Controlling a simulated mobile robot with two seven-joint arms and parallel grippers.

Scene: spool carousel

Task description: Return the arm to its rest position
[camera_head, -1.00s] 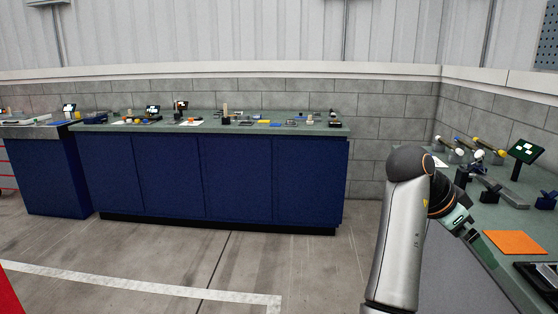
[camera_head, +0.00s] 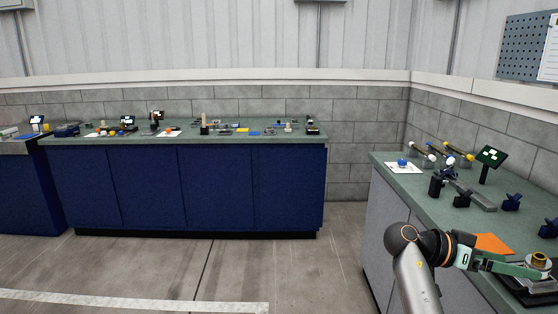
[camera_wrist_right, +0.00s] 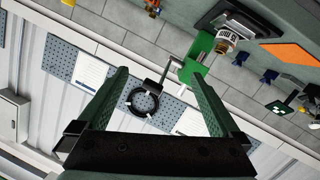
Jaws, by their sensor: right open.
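My right arm rises from the bottom right of the head view, bent at the elbow, and its gripper (camera_head: 520,268) points right over the near end of the right bench (camera_head: 400,183). In the right wrist view the two green fingers of the gripper (camera_wrist_right: 158,80) stand wide apart with nothing gripped. A brass-coloured cylinder (camera_head: 540,260) on a dark base shows by the fingertips in the head view. A pale and brass cylinder (camera_wrist_right: 228,40) stands beyond the fingers in the wrist view. A dark ring (camera_wrist_right: 143,102) appears between the fingers; its distance is unclear. My left gripper is out of view.
An orange mat (camera_head: 492,243) lies behind the gripper. A small screen (camera_head: 491,156), dark blue holders (camera_head: 511,202) and a white sheet (camera_head: 404,168) with a blue piece are farther along the bench. A blue cabinet bench (camera_head: 215,185) stands left, with open floor between.

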